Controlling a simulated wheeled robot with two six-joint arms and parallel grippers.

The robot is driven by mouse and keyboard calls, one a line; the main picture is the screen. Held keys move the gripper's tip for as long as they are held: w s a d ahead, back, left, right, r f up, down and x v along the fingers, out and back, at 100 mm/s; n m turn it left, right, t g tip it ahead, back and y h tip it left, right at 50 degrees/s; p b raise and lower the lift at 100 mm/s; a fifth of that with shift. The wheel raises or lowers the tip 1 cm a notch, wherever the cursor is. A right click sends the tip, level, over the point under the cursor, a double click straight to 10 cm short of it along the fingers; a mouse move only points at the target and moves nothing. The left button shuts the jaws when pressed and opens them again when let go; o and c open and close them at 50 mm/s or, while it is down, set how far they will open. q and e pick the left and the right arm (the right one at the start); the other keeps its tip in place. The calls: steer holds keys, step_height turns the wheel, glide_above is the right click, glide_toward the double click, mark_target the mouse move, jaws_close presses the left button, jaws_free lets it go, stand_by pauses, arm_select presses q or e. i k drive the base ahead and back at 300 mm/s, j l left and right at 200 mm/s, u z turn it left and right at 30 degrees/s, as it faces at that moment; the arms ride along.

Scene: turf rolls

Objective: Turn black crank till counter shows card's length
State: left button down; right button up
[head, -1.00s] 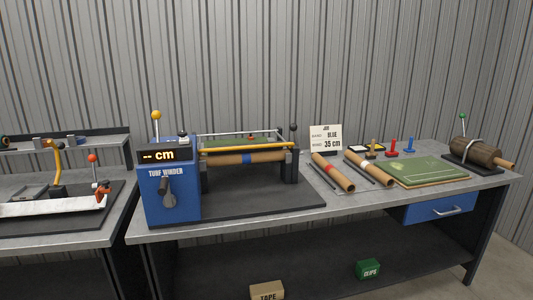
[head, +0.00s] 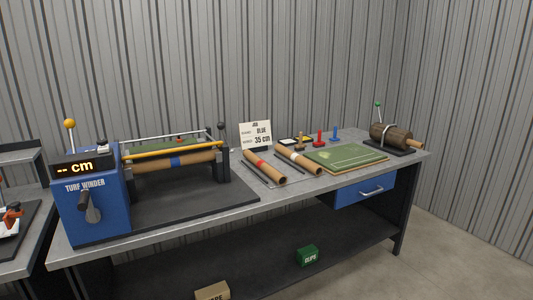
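The blue turf winder (head: 95,220) stands at the left end of the bench. A brown core with a blue band (head: 174,161) sits in the winder's rollers under a yellow bar. The job card (head: 256,135) stands behind the bench middle and reads "BLUE" and "35 cm". Neither of my grippers shows in this view.
Two brown cores, one with a red band (head: 265,166) and one with a white band (head: 298,160), lie right of the winder. A green turf sheet (head: 345,158) and a clamped dark roll (head: 391,137) lie farther right. Open floor (head: 440,250) is at the right.

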mark_target(93, 215)
steer(key=u, duration=1.25)
